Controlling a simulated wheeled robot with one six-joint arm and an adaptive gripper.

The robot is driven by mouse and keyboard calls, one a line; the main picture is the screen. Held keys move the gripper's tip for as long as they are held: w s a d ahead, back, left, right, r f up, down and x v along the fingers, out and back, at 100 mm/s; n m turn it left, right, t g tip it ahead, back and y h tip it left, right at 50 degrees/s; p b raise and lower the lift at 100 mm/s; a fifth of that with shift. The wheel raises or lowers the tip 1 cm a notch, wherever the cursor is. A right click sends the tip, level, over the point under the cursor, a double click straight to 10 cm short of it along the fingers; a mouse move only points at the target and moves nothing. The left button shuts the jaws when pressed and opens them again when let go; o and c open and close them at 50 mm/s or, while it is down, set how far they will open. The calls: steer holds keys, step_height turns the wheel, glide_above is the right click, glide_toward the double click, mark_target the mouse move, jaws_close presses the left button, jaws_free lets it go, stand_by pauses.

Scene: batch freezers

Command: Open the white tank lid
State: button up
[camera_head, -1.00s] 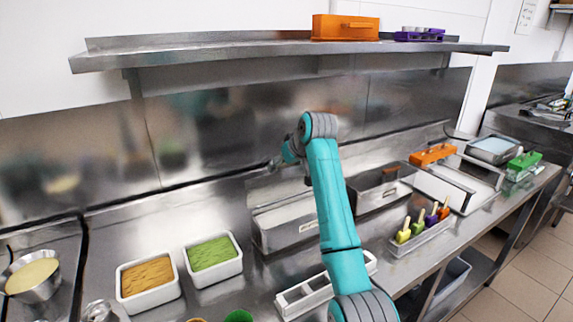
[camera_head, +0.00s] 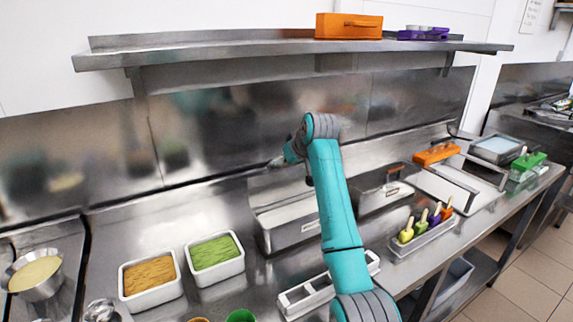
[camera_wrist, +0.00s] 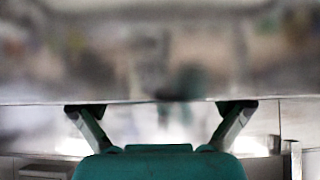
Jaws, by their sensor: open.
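In the head view, a long metal tank (camera_head: 290,237) with a pale, whitish top stands on the counter, left of my arm. A steel panel rises at its back edge; I cannot tell whether this is its lid. A second metal tank (camera_head: 378,198) with a brown handle on top stands right of my arm. My gripper (camera_head: 274,163) is small in the head view, above and behind the pale-topped tank, near the back wall. In the wrist view, its two fingers (camera_wrist: 160,106) are spread apart with nothing between them, before a blurred, shiny steel surface.
White tubs of brown (camera_head: 150,303) and green (camera_head: 216,271) food stand at left. A white divided tray (camera_head: 306,296) lies in front of the tanks, and a tray of colourful popsicles (camera_head: 422,233) stands at right. A steel shelf (camera_head: 240,54) overhangs the back.

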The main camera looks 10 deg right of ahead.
steer(key=v, duration=1.2)
steer(key=shift+s, duration=0.1)
